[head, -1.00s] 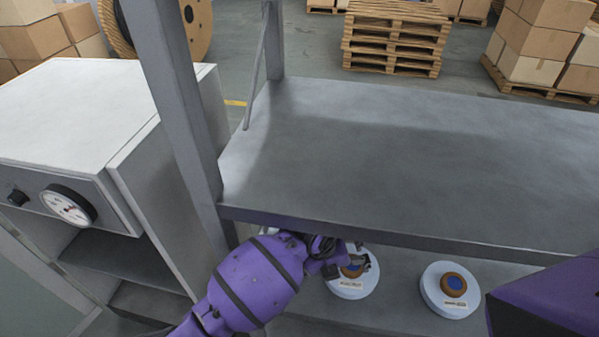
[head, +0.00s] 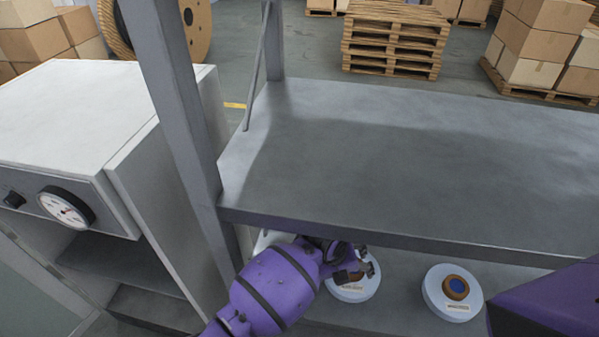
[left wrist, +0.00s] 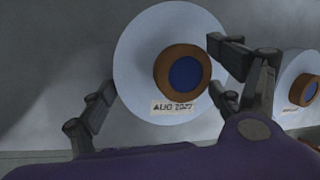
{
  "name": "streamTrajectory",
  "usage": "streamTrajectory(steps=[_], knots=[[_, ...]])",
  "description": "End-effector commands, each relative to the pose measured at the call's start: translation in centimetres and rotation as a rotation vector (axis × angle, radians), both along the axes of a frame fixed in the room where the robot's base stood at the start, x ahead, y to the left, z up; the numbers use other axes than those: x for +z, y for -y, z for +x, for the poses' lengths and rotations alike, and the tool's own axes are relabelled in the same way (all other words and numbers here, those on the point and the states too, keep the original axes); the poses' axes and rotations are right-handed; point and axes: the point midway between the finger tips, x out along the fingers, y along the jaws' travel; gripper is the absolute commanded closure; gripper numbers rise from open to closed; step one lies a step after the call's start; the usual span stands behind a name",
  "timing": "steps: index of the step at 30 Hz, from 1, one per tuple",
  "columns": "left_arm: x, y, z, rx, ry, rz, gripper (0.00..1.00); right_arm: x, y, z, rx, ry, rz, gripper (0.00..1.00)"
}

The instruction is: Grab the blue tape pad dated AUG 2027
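The pad labelled AUG 2027 (left wrist: 140,60) is a pale blue disc with a brown ring and a dark blue centre. It fills the middle of the left wrist view, its label below the ring. My left gripper (left wrist: 160,78) is open, with one finger at the disc's left edge and the others right of the ring. I cannot tell whether they touch. In the head view the left gripper (head: 358,266) is over a pad (head: 355,291) on the lower shelf, hiding most of its ring. My right gripper is out of view.
A similar pad (head: 436,304) lies to the right; its label is unreadable. The upper shelf (head: 400,150) is empty and overhangs the arm closely. A grey post (head: 175,100) and a white cabinet with a gauge (head: 66,208) stand left. Pallets and boxes are far behind.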

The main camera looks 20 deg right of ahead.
Motion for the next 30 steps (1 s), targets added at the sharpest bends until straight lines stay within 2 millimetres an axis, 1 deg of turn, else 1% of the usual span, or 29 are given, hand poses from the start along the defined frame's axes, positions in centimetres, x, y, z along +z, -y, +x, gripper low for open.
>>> streamTrajectory(steps=[1, 5, 6, 13, 17, 20, 25, 26, 30], knots=[[-0.3, -0.3, 0.0, 0.003, -0.003, 0.008, 0.33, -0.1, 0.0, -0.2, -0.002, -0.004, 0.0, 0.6], [-0.5, -0.5, 0.0, 0.004, -0.003, 0.011, 0.5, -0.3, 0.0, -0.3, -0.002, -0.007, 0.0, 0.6], [-0.5, -0.4, 0.0, 0.004, -0.003, 0.011, 0.52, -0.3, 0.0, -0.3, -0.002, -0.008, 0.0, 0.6], [-0.6, -0.6, 0.0, 0.005, -0.005, 0.015, 0.52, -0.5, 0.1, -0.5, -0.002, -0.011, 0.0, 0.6], [-0.1, -0.7, 0.0, 0.006, -0.005, 0.017, 0.52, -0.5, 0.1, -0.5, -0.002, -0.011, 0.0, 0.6], [0.8, -0.6, 0.1, 0.005, -0.003, 0.015, 0.52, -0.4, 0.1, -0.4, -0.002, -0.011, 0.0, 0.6], [3.3, -0.4, 0.1, 0.002, 0.0, 0.011, 0.52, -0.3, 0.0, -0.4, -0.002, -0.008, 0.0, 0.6], [3.0, -1.3, -0.1, 0.006, -0.002, 0.014, 0.52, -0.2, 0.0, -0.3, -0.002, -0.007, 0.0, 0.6], [3.1, -4.2, -1.0, 0.005, -0.002, 0.011, 0.52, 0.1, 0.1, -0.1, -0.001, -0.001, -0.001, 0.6]])
